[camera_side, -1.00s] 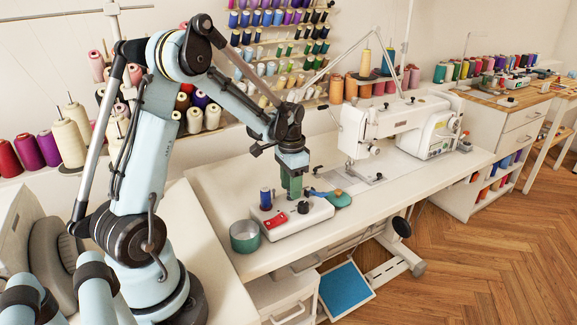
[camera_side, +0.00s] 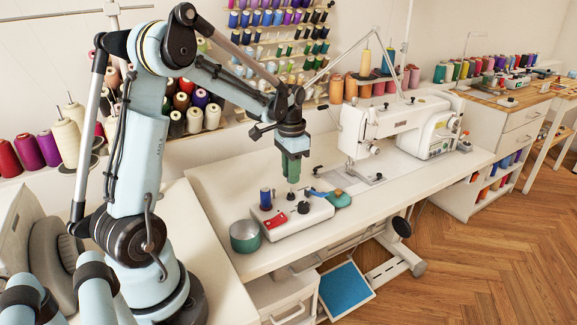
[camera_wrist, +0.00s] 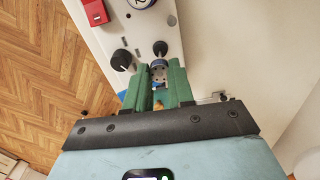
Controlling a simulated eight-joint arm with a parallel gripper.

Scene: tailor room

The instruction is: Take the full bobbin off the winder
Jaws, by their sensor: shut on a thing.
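The winder (camera_side: 312,218) is a white box on the sewing table, with a red switch (camera_side: 275,220), a blue thread spool (camera_side: 266,198) and dark knobs (camera_side: 303,207) on top. My gripper (camera_side: 293,179) is above it, with green fingers pointing down. In the wrist view the fingers (camera_wrist: 160,72) are closed on a small grey metallic bobbin (camera_wrist: 159,70). In the side view the fingertips are a little above the winder's top, and the bobbin is small and hard to make out there. Its thread is mostly hidden by the fingers.
A round green tin (camera_side: 245,237) stands just left of the winder. The sewing machine (camera_side: 400,128) stands behind to the right. The tabletop (camera_side: 420,185) right of the winder is clear.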

